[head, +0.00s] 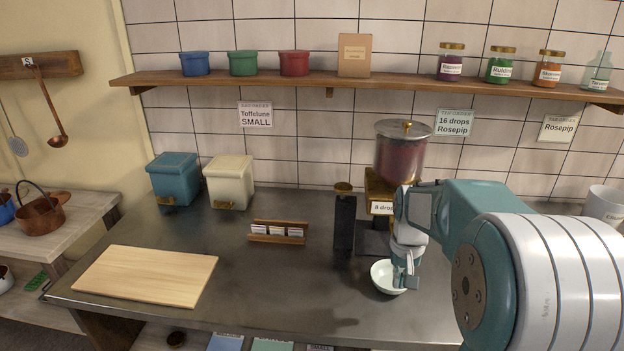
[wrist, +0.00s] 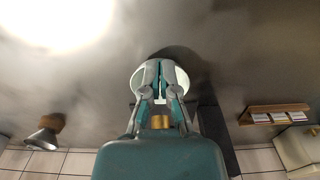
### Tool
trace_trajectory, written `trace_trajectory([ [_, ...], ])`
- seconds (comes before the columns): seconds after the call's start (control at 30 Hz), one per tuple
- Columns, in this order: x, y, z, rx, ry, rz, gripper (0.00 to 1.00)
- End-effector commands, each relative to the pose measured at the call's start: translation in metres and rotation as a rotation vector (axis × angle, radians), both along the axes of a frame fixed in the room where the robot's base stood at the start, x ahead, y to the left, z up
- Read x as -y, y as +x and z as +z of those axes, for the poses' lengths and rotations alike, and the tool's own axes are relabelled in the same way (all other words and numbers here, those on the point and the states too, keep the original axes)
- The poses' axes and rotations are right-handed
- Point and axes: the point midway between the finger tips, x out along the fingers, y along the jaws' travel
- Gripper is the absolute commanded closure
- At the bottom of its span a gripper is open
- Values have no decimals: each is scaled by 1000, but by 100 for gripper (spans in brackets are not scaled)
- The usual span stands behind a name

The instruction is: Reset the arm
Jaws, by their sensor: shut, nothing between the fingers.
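My arm reaches in from the right in the head view. My gripper (head: 406,283) points down over a small white bowl (head: 383,273) on the metal counter. In the wrist view my gripper (wrist: 160,98) is shut with nothing held. The white bowl (wrist: 140,80) shows around and behind the fingertips there. I cannot tell whether the fingertips touch the bowl. A dispenser (head: 397,153) with a dark red filling and a label reading "8 drops" stands just behind my gripper. My arm hides part of its base.
A tall black box (head: 344,222) stands left of the dispenser. A card holder (head: 277,232), teal canister (head: 174,180), cream canister (head: 229,182) and cutting board (head: 147,275) are further left. A wall shelf (head: 230,77) holds pots and jars. The front middle of the counter is clear.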

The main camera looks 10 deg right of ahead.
Motion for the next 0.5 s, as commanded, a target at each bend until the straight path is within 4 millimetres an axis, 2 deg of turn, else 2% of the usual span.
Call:
trace_trajectory([
  [0.17, -23, -22, 31, 65, -17, 39, 100],
  [0.3, -47, -50, 57, 139, -34, 83, 100],
  [0.5, -77, -95, 83, 243, -52, 144, 100],
])
